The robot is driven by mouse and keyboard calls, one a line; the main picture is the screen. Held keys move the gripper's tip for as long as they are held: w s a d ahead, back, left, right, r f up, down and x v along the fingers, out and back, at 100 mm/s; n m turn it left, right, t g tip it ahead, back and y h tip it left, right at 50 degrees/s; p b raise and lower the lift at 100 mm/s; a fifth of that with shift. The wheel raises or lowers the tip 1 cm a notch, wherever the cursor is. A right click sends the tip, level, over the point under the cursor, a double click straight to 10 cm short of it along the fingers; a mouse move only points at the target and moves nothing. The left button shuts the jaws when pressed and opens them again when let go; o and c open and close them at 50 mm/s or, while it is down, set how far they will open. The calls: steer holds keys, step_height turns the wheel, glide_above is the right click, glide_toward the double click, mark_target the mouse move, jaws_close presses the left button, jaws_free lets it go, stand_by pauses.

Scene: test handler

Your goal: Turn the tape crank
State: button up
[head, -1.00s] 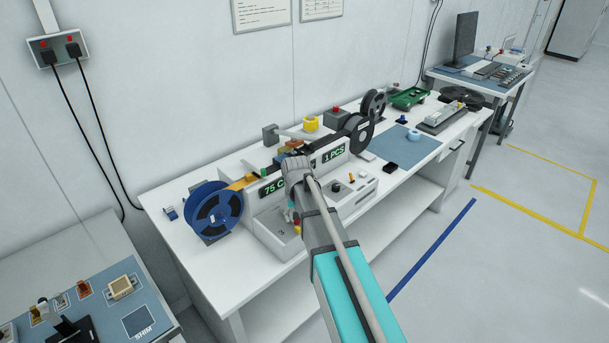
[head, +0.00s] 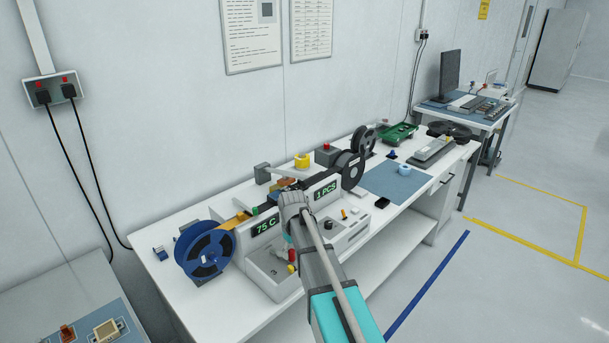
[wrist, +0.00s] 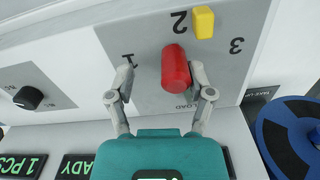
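The tape machine (head: 268,278) stands on the white bench. In the wrist view a red upright handle (wrist: 175,68), which looks like the crank grip, stands on a grey panel marked 1, 2, 3 and LOAD. A yellow knob (wrist: 203,22) is close beside it, near the 2. My gripper (wrist: 162,78) is open, with one finger on each side of the red handle. The right finger is very close to it; a clear gap shows at the left finger. In the head view the red handle (head: 291,254) is small, and my arm hides most of the gripper.
A blue reel (head: 205,255) is at the machine's left end, and a dark reel (head: 349,168) at its right. A black knob (wrist: 28,97) sits on the panel at left in the wrist view. The blue mat (head: 385,183) has free room. Floor right of the bench is clear.

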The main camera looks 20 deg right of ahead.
steer(key=n, duration=0.2)
steer(key=w+n, duration=0.2)
steer(key=n, duration=0.1)
steer(key=shift+w+d+n, duration=0.1)
steer(key=shift+d+n, duration=0.2)
steer(key=shift+d, duration=0.05)
step_height(320, 180, up, 14)
steer(key=p, duration=1.4)
steer(key=s+a+f+m+b, duration=0.1)
steer(key=s+f+m+b, duration=0.4)
steer(key=s, duration=0.6)
steer(key=s+a+f+m+b, duration=0.1)
steer(key=s+f+m+b, duration=0.4)
steer(key=s, duration=0.5)
steer(key=w+d+r+m+t+h+p, duration=0.2)
steer(key=w+r+m+t+h+p, duration=0.1)
steer(key=w+r+m+p, duration=0.3)
steer(key=w+d+r+m+t+h+p, duration=0.2)
steer(key=w+r+m+p, duration=0.4)
steer(key=w+r+p, duration=0.4)
steer(key=shift+w+d+r+m+t+h, duration=0.4)
steer(key=shift+w+d+r+h, duration=0.55)
steer(key=shift+w+r, duration=1.85)
steer(key=shift+s+a+r+h, duration=0.15)
steer(key=shift+s+a+h, duration=0.1)
steer(key=shift+s, duration=0.1)
